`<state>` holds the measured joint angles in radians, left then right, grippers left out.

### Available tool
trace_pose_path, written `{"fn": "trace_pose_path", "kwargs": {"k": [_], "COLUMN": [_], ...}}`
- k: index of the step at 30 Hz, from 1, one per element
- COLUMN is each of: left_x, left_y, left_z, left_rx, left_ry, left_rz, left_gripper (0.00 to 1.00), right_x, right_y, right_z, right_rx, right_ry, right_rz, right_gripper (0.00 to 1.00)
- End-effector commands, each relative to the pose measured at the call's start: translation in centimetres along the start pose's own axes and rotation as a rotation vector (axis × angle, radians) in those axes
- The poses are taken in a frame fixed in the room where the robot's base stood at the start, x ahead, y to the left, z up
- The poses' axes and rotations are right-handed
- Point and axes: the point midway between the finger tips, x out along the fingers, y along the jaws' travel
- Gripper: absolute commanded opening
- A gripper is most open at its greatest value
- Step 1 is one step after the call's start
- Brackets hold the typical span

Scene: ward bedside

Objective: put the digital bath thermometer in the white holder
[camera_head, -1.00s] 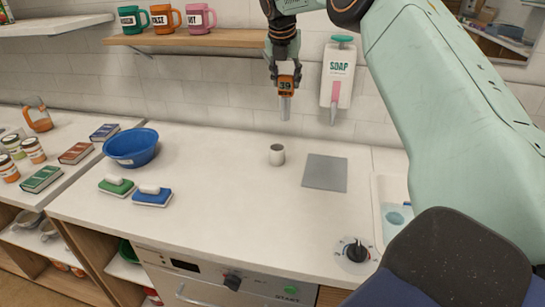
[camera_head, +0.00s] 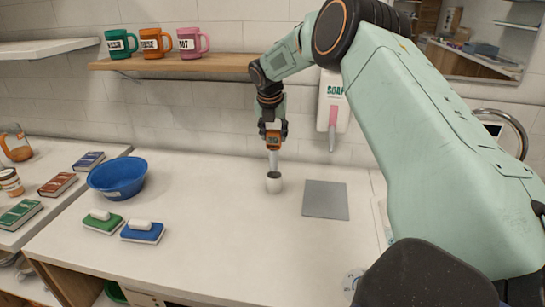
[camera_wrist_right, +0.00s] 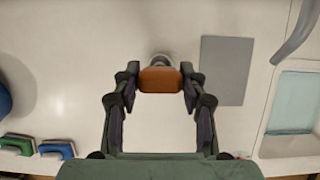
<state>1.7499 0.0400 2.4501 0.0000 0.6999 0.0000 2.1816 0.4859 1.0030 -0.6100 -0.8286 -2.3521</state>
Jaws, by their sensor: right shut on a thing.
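The digital bath thermometer (camera_head: 273,141) has an orange head and a pale probe pointing down. My right gripper (camera_head: 272,131) is shut on its orange head, and the thermometer hangs upright. The white holder (camera_head: 274,184) is a small cup standing on the counter directly below. The probe's lower end is at the holder's mouth; I cannot tell how far inside it is. In the right wrist view the orange head (camera_wrist_right: 160,80) sits between the fingers and hides most of the holder (camera_wrist_right: 161,59). My left gripper is not in view.
A grey mat (camera_head: 325,200) lies right of the holder. The soap dispenser (camera_head: 332,102) and mug shelf (camera_head: 180,64) are on the wall behind.

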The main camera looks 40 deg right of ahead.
Motion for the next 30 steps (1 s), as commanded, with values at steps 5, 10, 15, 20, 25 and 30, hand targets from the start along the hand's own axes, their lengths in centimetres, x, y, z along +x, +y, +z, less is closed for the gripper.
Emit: {"fn": "trace_pose_path", "kwargs": {"k": [5,10,15,20,25,30], "left_x": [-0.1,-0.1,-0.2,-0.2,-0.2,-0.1], "left_y": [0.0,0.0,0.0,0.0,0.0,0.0], "left_z": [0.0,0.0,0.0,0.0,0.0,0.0], "left_rx": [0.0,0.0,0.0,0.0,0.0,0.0], "left_ry": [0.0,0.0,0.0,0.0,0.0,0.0], "left_rz": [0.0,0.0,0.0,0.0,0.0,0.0], "left_gripper": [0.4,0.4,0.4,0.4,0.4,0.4], "right_x": [2.7,3.6,5.6,7.0,7.0,7.3], "right_y": [0.1,0.2,0.3,0.3,0.3,0.3], "right_z": [-1.0,-1.2,-2.0,-2.6,-2.6,-2.8], "right_rx": [0.0,0.0,-0.001,0.0,0.0,0.0], "right_ry": [0.0,-0.002,0.001,-0.002,-0.001,-0.001], "right_rz": [-0.002,-0.001,-0.003,0.0,0.0,-0.001], "right_gripper": [0.06,0.06,0.06,0.06,0.06,0.06]}}
